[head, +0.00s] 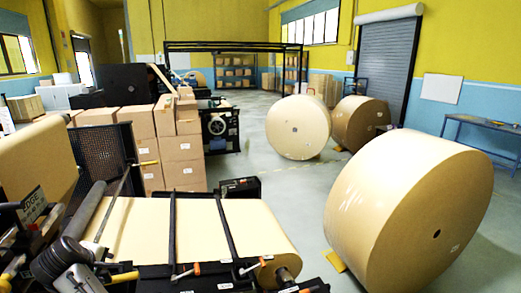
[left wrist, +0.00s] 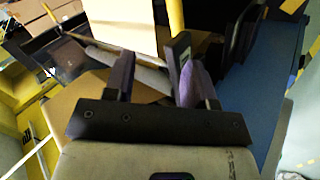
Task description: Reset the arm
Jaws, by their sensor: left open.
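My left gripper (left wrist: 157,72) shows in the left wrist view, with two dark purplish fingers standing apart on a dark crossbar. It is open and I see nothing held between the fingers. Beyond the fingers are a pale upright panel (left wrist: 122,22) and a brown surface (left wrist: 82,98), at a distance I cannot tell. My right gripper shows in neither view.
A paper machine with a kraft web (head: 150,228) fills the near left. A large kraft roll (head: 400,215) stands at the near right, another roll (head: 298,128) farther back. Stacked cartons (head: 182,165) stand at left. A blue table (head: 485,135) stands right.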

